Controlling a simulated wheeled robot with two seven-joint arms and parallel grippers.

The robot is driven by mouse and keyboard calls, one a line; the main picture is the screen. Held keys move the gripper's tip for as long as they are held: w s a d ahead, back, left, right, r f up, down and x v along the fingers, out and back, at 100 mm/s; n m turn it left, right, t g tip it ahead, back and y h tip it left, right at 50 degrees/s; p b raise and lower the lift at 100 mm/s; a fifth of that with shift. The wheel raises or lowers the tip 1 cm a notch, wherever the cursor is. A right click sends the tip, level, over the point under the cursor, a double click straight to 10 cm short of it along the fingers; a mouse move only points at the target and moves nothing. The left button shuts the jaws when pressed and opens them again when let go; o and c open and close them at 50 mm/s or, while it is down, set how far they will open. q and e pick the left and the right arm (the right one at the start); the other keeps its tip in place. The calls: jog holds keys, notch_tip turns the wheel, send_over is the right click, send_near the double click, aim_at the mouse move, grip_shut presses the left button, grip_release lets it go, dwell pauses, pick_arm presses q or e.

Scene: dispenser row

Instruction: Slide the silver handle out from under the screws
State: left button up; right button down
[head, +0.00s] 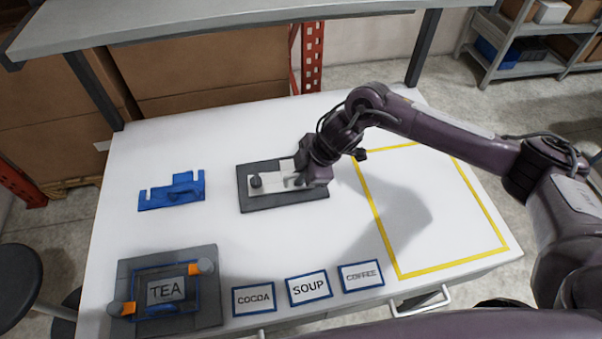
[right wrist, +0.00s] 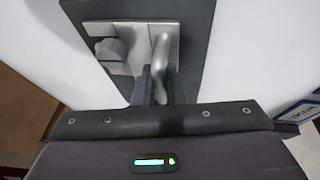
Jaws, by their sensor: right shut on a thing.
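A dark rectangular base (head: 285,200) lies near the middle of the table with a silver plate (head: 271,185) on it. A dark round knob, likely a screw (head: 256,181), stands at the plate's left end; a knob also shows in the right wrist view (right wrist: 110,49). The silver handle (right wrist: 163,52) is a raised bar in the right wrist view. My right gripper (right wrist: 158,80) is shut on the handle's near end, low over the base. In the head view, my right gripper (head: 301,181) covers the right end of the plate and handle. My left gripper is out of view.
A blue bracket (head: 172,193) lies to the left. A grey fixture (head: 205,318) with a TEA card (head: 167,290) stands front left. COCOA (head: 254,299), SOUP (head: 309,288) and COFFEE (head: 361,276) cards line the front. A yellow-outlined area (head: 460,215) at right is empty. A shelf overhangs the back.

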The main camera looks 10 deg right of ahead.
jog(key=shift+r+p, duration=0.15)
jog(key=shift+p, duration=0.2)
jog(key=shift+s+p, duration=0.75)
jog(key=shift+s, duration=0.55)
jog(key=shift+s+p, duration=1.1)
jog(key=shift+s, duration=1.35)
notch_tip(320, 180, up, 6)
jog(key=p, duration=0.6)
